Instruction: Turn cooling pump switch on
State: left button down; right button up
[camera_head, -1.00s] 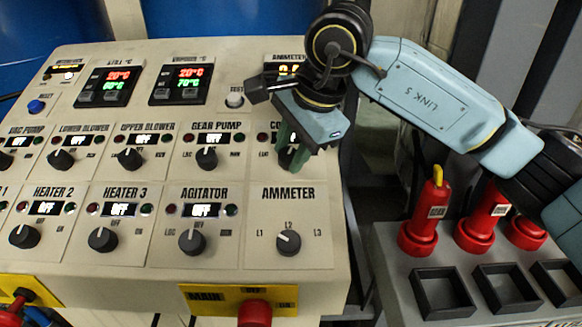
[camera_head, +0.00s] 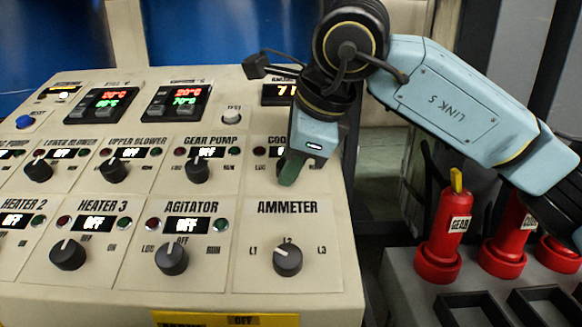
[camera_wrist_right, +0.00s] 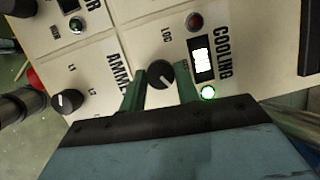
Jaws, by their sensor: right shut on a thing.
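The cooling pump panel (camera_head: 263,141) is at the right end of the console's upper knob row, partly hidden behind my right gripper in the head view. Its black knob (camera_wrist_right: 160,74) shows in the right wrist view between the green fingers. My right gripper (camera_head: 290,170) is shut on this knob; the fingers also show in the wrist view (camera_wrist_right: 160,88). The panel's small display (camera_wrist_right: 203,58) is lit white, but its text is unreadable. Its green lamp (camera_wrist_right: 208,93) glows brightly and its red lamp (camera_wrist_right: 195,21) looks dim. My left gripper is out of view.
The gear pump knob (camera_head: 197,170) is left of the gripper, with its display reading OFF. The ammeter knob (camera_head: 287,260) is just below. Red labelled plugs (camera_head: 443,235) stand on a grey stand at the right, apart from the gripper.

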dwell(0.4)
jog(key=o, duration=1)
jog(key=shift+c, duration=0.2)
jog(key=shift+r, duration=0.1)
jog(key=v, duration=1.3)
jog(key=shift+s, duration=0.15)
